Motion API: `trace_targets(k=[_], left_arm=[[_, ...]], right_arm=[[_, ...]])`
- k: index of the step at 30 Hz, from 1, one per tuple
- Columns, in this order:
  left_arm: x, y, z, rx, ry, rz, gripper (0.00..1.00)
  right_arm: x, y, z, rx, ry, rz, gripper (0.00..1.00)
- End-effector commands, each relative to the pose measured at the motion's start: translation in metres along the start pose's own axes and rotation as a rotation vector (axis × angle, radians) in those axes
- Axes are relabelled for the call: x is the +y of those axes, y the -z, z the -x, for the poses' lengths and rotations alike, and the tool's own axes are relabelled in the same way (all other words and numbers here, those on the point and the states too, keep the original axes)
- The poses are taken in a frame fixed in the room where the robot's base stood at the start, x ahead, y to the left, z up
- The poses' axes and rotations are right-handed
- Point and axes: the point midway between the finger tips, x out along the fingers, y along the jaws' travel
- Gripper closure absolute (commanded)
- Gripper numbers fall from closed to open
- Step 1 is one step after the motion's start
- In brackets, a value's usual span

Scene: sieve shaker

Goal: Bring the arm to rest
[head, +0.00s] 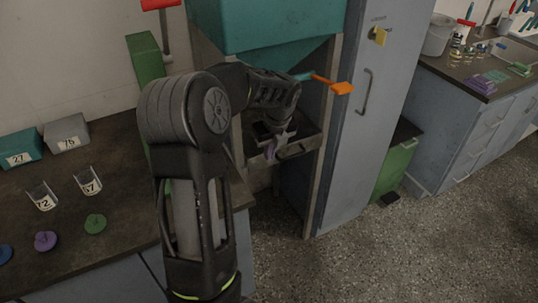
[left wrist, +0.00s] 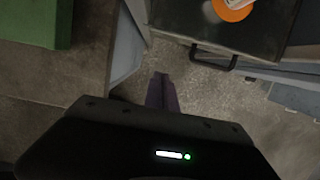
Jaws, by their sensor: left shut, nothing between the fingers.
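My left arm rises from the bottom middle of the head view and bends at the elbow toward the teal machine. Its gripper (head: 272,150) has purplish fingers that point down, in front of a dark tray with a handle (head: 297,150). In the left wrist view the fingers (left wrist: 162,90) are together with nothing between them, over bare floor. The dark tray (left wrist: 190,18) and its handle lie beyond the fingertips there. My right gripper is in neither view.
An orange-ended lever (head: 340,87) sticks out beside the teal hopper (head: 275,25). A grey locker (head: 362,110) stands to the right. The left bench (head: 120,150) carries numbered boxes, cups and coloured knobbed discs.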

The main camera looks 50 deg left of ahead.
Motion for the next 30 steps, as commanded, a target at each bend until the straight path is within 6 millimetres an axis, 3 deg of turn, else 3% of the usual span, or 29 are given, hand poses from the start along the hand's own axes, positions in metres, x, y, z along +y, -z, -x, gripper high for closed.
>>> trace_targets(k=[16, 20, 23, 26, 29, 30], left_arm=[[0.0, 0.0, -0.001, 0.0, 0.001, 0.028, 1.0], [-0.01, -0.004, 0.0, -0.013, 0.042, 0.158, 1.0], [-0.03, -0.002, -0.003, -0.006, 0.13, 0.362, 1.0], [-0.057, 0.02, -0.018, 0.067, 0.232, 0.641, 1.0], [-0.088, 0.074, -0.049, 0.219, 0.29, 0.966, 1.0], [-0.099, 0.103, -0.064, 0.294, 0.291, 1.103, 1.0]], right_arm=[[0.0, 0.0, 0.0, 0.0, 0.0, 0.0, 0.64], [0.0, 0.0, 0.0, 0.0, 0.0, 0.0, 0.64], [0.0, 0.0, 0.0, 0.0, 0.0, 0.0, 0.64], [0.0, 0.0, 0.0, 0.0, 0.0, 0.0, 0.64], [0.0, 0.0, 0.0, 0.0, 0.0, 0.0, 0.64], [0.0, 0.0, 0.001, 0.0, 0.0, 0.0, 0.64]])
